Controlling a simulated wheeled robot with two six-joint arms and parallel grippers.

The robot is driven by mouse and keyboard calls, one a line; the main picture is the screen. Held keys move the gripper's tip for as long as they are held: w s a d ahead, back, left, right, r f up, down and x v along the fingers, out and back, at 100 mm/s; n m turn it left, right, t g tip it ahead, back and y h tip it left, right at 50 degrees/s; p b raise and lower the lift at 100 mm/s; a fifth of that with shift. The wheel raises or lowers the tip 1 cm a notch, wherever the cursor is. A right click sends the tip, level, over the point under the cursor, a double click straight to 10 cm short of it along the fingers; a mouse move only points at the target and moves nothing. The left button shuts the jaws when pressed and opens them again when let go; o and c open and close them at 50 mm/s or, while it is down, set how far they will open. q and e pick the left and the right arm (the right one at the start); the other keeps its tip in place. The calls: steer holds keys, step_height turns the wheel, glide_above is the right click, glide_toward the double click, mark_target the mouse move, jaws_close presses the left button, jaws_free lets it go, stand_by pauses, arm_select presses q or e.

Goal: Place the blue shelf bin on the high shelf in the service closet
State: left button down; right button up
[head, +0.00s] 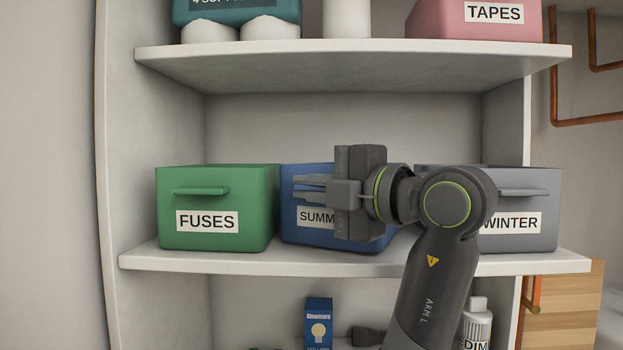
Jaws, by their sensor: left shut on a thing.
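The blue bin (299,236) is at the middle shelf (200,262), between a green bin and a grey bin. Its label shows "SUMM", and the rest is hidden behind my left gripper. It looks slightly turned, with its bottom on or very close to the shelf board. My left gripper (311,188) is in front of the bin's upper front, shut on its handle, which is mostly hidden by the fingers. The upper shelf (350,57) is above. My right gripper is out of view.
The green FUSES bin (215,208) is close on the left, and the grey WINTER bin (535,205) is on the right, partly behind my arm. A blue bulb box (319,322) stands below.

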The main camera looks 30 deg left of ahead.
arm_select(q)
steer(key=shift+f, duration=0.15)
steer(key=c, duration=1.6)
jaws_free()
steer(key=shift+o, duration=0.2)
steer(key=shift+d+b, duration=0.3)
steer(key=s+d+b, duration=0.1)
steer(key=d+b, duration=0.4)
steer(key=d, duration=0.6)
steer(key=shift+s+d, duration=0.2)
steer(key=shift+s, duration=0.05)
